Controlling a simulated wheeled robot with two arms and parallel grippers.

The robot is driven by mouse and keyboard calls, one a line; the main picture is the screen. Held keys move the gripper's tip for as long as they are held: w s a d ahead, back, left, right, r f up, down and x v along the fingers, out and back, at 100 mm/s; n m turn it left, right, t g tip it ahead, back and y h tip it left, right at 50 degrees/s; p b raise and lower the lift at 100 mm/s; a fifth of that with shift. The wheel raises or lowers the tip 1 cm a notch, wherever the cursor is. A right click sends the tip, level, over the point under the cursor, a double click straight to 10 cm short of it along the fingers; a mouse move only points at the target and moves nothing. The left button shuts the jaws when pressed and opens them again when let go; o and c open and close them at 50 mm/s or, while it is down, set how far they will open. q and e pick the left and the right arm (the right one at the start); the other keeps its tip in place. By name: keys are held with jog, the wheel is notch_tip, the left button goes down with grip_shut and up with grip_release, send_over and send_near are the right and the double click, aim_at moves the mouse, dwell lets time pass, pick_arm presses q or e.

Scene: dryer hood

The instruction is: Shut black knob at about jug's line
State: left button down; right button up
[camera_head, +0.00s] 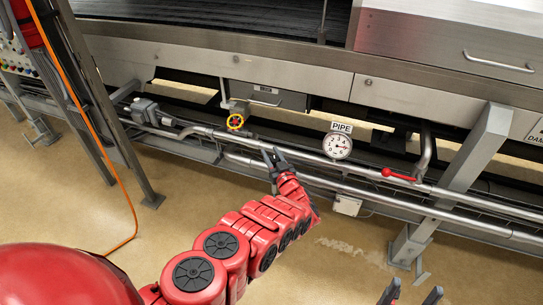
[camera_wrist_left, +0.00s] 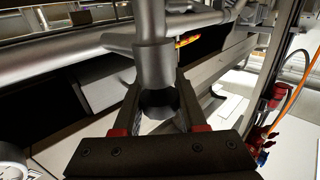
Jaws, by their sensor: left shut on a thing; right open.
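That stub has a dark round end (camera_wrist_left: 158,102) between the fingers. I cannot tell whether this dark end is the black knob; in the head view the spot is hidden by the fingers. No jug is recognisable. My right gripper (camera_head: 411,292) is at the bottom edge of the head view, open and empty.
A round gauge (camera_head: 337,146) under a PIPE sign (camera_head: 342,127) and a red lever (camera_head: 398,175) are to the right. A grey support leg (camera_head: 470,165) stands farther right. The floor in front is clear.

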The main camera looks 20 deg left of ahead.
pick_arm(q)
jog(key=shift+c, duration=2.3)
grip_release()
jog(key=shift+s+d, duration=0.1)
jog(key=shift+d, duration=0.05)
jog(key=shift+s+d, duration=0.2)
jog(key=p+v, duration=0.4)
jog(key=v, duration=1.2)
jog(key=shift+s+d, duration=0.15)
jog(key=shift+s, duration=0.15)
